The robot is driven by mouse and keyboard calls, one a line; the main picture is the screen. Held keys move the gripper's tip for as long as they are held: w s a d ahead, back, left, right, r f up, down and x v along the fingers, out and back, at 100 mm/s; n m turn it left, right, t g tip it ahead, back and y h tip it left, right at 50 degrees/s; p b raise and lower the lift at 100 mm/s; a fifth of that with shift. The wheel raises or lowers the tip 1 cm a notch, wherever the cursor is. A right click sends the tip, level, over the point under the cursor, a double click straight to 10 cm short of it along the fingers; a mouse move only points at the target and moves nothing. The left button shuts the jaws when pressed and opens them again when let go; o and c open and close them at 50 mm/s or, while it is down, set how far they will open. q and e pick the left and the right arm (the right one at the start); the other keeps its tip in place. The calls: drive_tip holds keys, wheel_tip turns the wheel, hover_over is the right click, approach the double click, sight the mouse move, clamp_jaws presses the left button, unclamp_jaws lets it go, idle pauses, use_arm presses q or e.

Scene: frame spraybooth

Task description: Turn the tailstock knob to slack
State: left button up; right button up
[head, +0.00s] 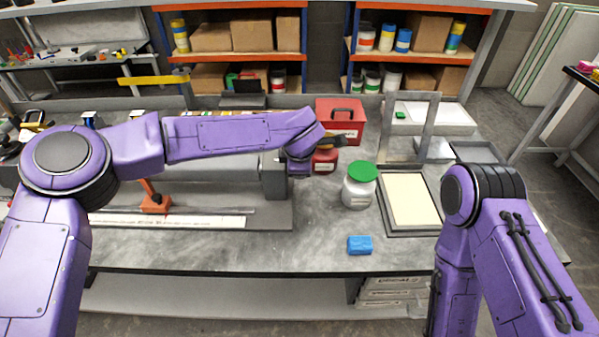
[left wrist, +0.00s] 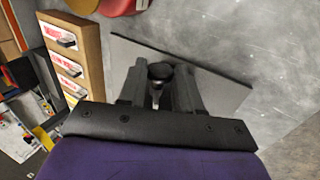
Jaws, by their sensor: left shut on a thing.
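The black tailstock knob (left wrist: 160,71) shows in the left wrist view between the two grey fingers of my left gripper (left wrist: 161,84), which is shut on it. In the head view my left arm reaches right across the bench, and the gripper is mostly hidden by my own wrist. The grey tailstock block (head: 274,180) stands just below and left of that wrist, on the right part of a grey base plate (head: 265,217). The knob itself is hidden in the head view, and its turn angle cannot be read. My right arm is folded at the right, with its gripper out of view.
A red can (head: 325,160) and a red toolbox (head: 341,112) stand close right of and behind my left wrist. A green-lidded jar (head: 358,192), a blue block (head: 360,245) and a cream-filled tray (head: 386,220) lie further right. The bench front around the block is clear.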

use_arm(q)
drive_tip(key=shift+s+f+t+b, duration=0.25)
drive_tip(key=shift+f+t+b, duration=0.15)
drive_tip(key=shift+t+b, duration=0.55)
drive_tip(key=o, duration=0.9)
drive_tip(key=shift+o, duration=0.7)
drive_tip(key=shift+w, duration=0.15)
drive_tip(key=b+v, duration=0.2)
drive_tip(key=v, duration=0.8)
drive_tip(key=shift+r, duration=0.35)
